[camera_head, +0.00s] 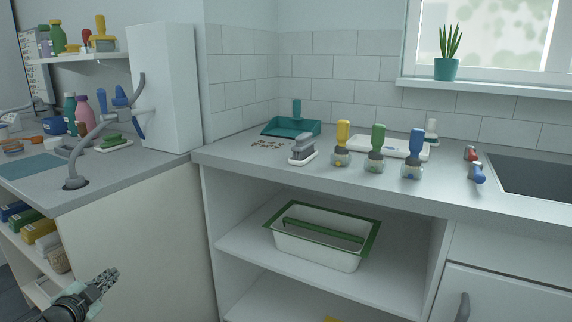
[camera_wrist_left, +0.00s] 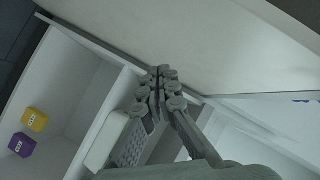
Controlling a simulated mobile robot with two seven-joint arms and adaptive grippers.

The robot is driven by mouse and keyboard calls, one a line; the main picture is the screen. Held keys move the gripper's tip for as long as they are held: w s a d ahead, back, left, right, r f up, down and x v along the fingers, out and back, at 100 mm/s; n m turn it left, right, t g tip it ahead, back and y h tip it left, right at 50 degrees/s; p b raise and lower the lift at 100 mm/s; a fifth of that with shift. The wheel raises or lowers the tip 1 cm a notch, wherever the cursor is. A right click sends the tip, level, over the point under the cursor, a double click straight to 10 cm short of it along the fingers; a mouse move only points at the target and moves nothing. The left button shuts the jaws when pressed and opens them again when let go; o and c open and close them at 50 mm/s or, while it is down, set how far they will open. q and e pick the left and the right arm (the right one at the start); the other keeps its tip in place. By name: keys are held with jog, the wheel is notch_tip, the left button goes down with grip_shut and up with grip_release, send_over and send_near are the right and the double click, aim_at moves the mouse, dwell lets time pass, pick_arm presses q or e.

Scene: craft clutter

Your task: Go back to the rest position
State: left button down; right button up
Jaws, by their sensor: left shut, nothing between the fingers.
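My left gripper (camera_head: 107,279) is at the lower left of the head view, in front of the pale side panel of the left counter. Its fingers are together with nothing between them. In the left wrist view the gripper (camera_wrist_left: 162,76) is also shut, with its fingertips close to a pale panel (camera_wrist_left: 215,45); I cannot tell whether they touch. My right gripper is not in view.
The left counter (camera_head: 110,180) has open shelves with several boxes. A green-rimmed tub (camera_head: 320,250) sits on the shelf below. A yellow box (camera_wrist_left: 34,119) and purple box (camera_wrist_left: 22,145) show nearby.

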pick_arm(q)
jog(key=s+d+f+n+g+y, duration=0.1)
jog(key=s+d+f+g, duration=0.15)
jog(key=f, duration=0.35)
jog(key=s+d+f+n+g, duration=0.1)
jog(key=s+d+f+n, duration=0.1)
jog(key=s+f, duration=0.3)
jog(key=s+d+f+n+g+h, duration=0.1)
jog(key=s+d+f+g, duration=0.3)
jog(key=s+d+f, duration=0.4)
jog(key=s+d+f+n+g, duration=0.3)
jog(key=s+d+f, duration=0.6)
jog(key=s, duration=0.8)
notch_tip(320, 180, down, 3)
jog(key=shift+f+g+h, duration=0.1)
jog(key=shift+g+h, duration=0.3)
jog(key=shift+g, duration=0.25)
